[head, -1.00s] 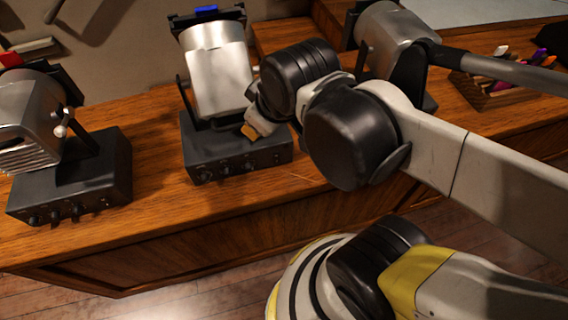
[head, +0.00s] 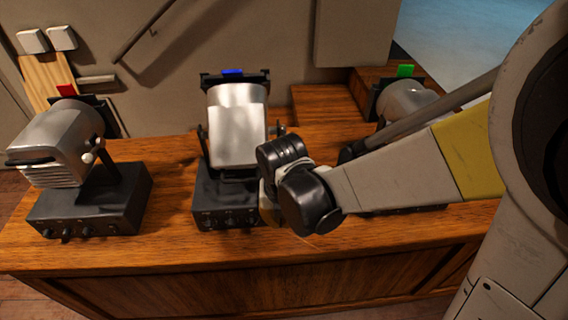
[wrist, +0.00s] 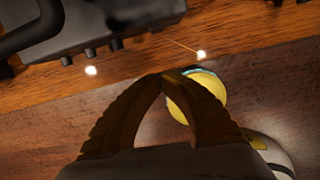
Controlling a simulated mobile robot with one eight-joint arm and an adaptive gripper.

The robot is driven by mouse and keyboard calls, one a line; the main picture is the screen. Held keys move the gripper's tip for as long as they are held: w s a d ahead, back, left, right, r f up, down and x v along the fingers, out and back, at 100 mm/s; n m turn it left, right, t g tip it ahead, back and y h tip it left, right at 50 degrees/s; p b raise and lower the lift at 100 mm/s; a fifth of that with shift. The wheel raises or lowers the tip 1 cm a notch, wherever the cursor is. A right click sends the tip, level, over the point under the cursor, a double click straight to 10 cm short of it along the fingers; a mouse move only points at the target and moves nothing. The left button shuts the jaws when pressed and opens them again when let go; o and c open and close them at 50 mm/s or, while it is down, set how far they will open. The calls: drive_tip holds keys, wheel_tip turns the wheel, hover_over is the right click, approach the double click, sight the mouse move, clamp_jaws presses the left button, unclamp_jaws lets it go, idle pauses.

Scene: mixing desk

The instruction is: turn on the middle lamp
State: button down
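The middle lamp (head: 238,125) has a silver head with a blue tag on top and stands on a black box (head: 222,200) with a row of knobs on its front. My gripper is mostly hidden behind my wrist in the head view, at the front right corner of that box. In the wrist view my gripper (wrist: 164,78) has its two fingertips together, with nothing seen between them. A black box with several knobs (wrist: 90,53) shows at the upper left there, apart from the fingertips, which point toward the desk's front edge.
A lamp with a red tag (head: 62,142) stands at the left of the wooden desk (head: 175,190). A lamp with a green tag (head: 408,100) stands at the right, partly hidden by my arm. Bare desk lies between the left and middle lamps.

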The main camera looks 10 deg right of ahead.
drive_tip(key=shift+s+f+n, duration=0.1)
drive_tip(key=shift+f+n, duration=0.2)
drive_tip(key=shift+n, duration=0.1)
drive_tip(key=f+b, duration=0.1)
drive_tip(key=f, duration=0.2)
drive_tip(key=w+f+b, duration=0.1)
drive_tip(key=f+b, duration=0.1)
drive_tip(key=f, duration=0.2)
drive_tip(key=f+b, duration=0.2)
drive_tip(key=f, duration=0.1)
drive_tip(key=shift+w+f, duration=0.3)
drive_tip(key=shift+w+d+r+b, duration=0.1)
drive_tip(key=shift+w+b, duration=0.25)
drive_tip(key=shift+w, duration=1.5)
